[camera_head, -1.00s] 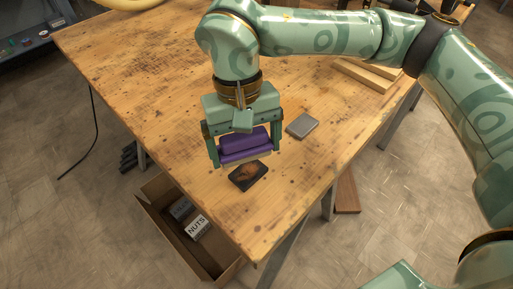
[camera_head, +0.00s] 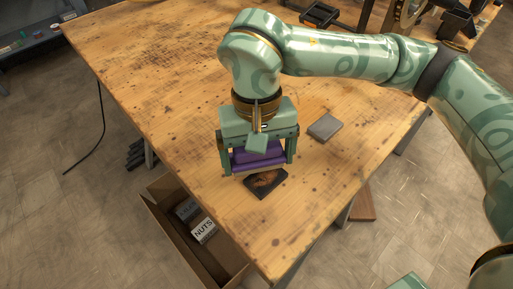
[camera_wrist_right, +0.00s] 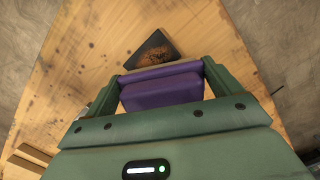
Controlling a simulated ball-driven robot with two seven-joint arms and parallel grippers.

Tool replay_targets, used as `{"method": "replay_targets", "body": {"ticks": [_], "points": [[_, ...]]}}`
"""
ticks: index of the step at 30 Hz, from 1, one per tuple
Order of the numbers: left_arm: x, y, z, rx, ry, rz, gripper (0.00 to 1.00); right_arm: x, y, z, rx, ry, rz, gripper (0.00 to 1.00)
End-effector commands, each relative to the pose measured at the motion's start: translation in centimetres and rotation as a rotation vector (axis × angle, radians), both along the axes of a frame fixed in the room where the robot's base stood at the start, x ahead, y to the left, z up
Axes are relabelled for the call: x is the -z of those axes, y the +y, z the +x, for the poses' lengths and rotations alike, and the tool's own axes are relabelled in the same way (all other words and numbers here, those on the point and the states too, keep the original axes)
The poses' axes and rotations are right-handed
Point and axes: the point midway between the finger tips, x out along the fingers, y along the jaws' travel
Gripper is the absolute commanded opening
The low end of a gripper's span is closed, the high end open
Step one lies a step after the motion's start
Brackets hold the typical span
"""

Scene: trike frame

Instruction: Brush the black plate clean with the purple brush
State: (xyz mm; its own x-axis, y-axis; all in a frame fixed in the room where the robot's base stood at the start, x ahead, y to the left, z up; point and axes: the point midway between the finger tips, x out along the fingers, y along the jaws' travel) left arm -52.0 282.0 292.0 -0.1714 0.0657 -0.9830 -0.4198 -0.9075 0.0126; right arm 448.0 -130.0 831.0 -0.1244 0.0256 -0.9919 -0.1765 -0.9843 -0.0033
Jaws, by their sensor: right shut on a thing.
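The black plate (camera_head: 266,184) lies on the wooden table near its front edge, with a brown smear on its top. It also shows in the right wrist view (camera_wrist_right: 152,52). My right gripper (camera_head: 258,166) is shut on the purple brush (camera_head: 257,157), which sits between its two fingers. The brush (camera_wrist_right: 160,90) is just behind the plate and overlaps its far edge in the head view; I cannot tell whether it touches. My left gripper is not in view.
A grey flat block (camera_head: 324,126) lies on the table to the right of the brush. An open cardboard box (camera_head: 166,222) with small cartons, one marked NUTS (camera_head: 204,231), stands on the floor below the table's front left edge. The left part of the table is clear.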

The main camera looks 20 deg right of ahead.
Motion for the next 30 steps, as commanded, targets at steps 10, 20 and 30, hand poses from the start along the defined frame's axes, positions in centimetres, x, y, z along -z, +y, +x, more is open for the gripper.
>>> {"method": "replay_targets", "body": {"ticks": [10, 20, 30], "points": [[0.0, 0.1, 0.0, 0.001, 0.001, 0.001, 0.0, -0.1, 0.0, 0.0, 0.0, -0.001, 0.0, 0.69], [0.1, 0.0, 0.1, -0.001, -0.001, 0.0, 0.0, 0.3, 0.0, 0.0, 0.0, 0.0, -0.001, 0.69], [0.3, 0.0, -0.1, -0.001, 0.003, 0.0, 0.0, 1.0, 0.0, 0.0, -0.001, -0.001, 0.0, 0.69]]}}
